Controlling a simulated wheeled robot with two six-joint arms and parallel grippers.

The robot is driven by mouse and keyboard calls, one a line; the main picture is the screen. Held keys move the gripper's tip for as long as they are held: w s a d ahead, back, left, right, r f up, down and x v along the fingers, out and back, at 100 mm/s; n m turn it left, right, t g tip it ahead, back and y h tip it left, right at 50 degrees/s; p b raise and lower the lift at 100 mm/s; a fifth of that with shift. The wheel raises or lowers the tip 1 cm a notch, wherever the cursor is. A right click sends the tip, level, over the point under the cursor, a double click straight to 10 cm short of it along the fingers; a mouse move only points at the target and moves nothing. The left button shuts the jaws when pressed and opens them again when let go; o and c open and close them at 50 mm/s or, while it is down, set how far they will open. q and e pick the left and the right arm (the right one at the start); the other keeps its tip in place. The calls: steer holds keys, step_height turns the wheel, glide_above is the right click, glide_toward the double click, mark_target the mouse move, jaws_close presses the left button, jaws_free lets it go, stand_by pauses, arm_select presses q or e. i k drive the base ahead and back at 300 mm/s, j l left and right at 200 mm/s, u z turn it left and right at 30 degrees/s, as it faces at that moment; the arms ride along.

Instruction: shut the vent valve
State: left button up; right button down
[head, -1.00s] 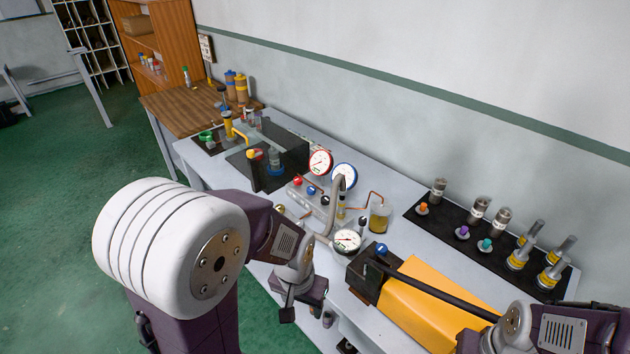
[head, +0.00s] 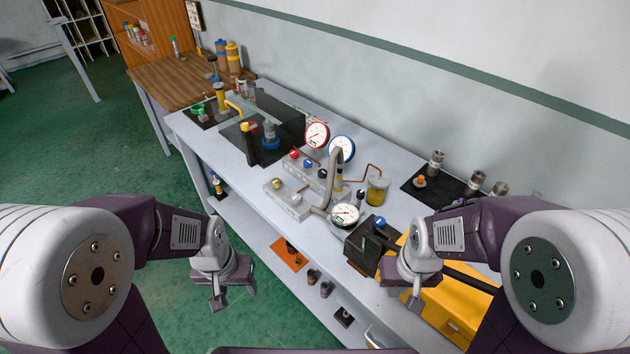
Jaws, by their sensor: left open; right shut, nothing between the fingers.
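A grey manifold block (head: 322,178) on the bench carries a red knob (head: 294,154), a blue knob (head: 308,164) and a dark knob. A lower block (head: 288,200) in front of it has a yellowish knob (head: 278,184) and a pale knob (head: 296,199). I cannot tell which knob is the vent valve. My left gripper (head: 233,297) is open and empty, in front of the bench at left, apart from the blocks. My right gripper (head: 400,298) is shut and empty, in front of the yellow housing, which it partly hides.
Red-rimmed (head: 317,135), blue-rimmed (head: 342,149) and white (head: 344,215) gauges stand around a bent grey pipe (head: 336,180). A jar of amber liquid (head: 377,190) is to its right. A dark box with a blue knob (head: 378,222) adjoins the yellow housing (head: 450,305). The bench's front left strip is clear.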

mark_target(322, 173)
steer(key=i+j+z, duration=0.15)
steer(key=j, duration=0.3)
steer(key=i+j+z, duration=0.1)
steer(key=j, duration=0.35)
steer(key=i+j+z, duration=0.15)
steer(key=j, duration=0.3)
steer(key=i+j+z, duration=0.55)
steer(key=i+j, duration=0.2)
steer(key=j, duration=0.15)
